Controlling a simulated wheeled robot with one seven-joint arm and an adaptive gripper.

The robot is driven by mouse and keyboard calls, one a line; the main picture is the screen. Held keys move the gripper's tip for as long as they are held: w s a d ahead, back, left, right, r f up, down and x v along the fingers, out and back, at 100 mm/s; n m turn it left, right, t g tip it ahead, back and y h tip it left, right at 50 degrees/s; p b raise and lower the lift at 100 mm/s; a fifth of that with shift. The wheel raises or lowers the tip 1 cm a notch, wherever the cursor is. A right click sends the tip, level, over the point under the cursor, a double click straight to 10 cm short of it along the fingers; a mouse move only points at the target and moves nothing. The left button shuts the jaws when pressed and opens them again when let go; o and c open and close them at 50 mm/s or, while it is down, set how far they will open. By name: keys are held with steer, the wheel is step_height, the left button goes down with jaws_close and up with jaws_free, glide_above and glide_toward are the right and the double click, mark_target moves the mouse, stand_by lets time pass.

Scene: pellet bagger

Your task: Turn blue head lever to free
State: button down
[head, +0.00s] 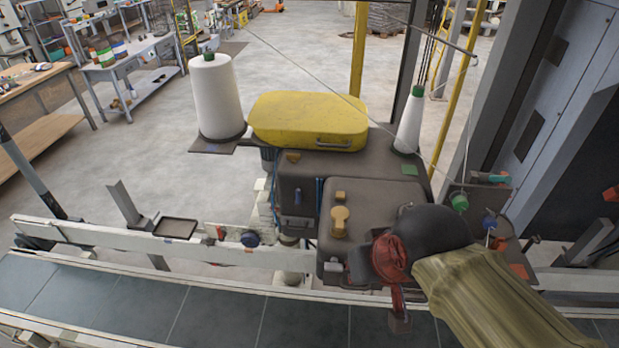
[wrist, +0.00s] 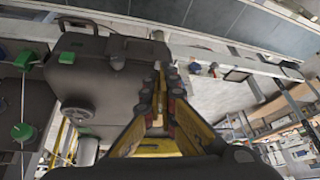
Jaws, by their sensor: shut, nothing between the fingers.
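A dark grey machine head (head: 372,205) stands behind the conveyor and also fills the left of the wrist view (wrist: 110,80). A small blue upright piece (head: 298,196) shows on its left side; it may be the blue head lever, but its setting is too small to read. My gripper (head: 397,298) is in front of the head's lower right part, pointing down, and my wrist hides that corner. In the wrist view my gripper (wrist: 160,84) has its fingers together and empty, beside the head's edge.
The conveyor belt (head: 130,300) runs along the front with a pale rail (head: 150,242) behind it. A yellow cover (head: 308,118) and white thread cones (head: 213,95) stand above the head. A dark post and cabinet (head: 540,110) bound the right.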

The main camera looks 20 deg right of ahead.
steer(key=w+r+m+g+p, duration=0.1)
steer(key=w+r+m+p, duration=0.7)
steer(key=w+r+p, duration=0.35)
steer(key=w+d+f+m+g+y, duration=0.15)
steer(key=w+f+m, duration=0.25)
steer(key=w+m, duration=0.6)
steer(key=m+g, duration=0.1)
steer(key=m, duration=0.4)
glide_toward(299, 196)
steer(key=s+d+r, duration=0.2)
steer(key=d+r, duration=0.1)
steer(key=d, duration=0.1)
steer(key=shift+w+f+m+y+b, duration=0.2)
steer(key=shift+f+m+y+b, duration=0.1)
steer(key=shift+f+y, duration=0.15)
steer(key=shift+a, duration=0.1)
steer(key=p+x, duration=0.1)
steer(key=x, duration=0.9)
steer(key=shift+s, duration=0.15)
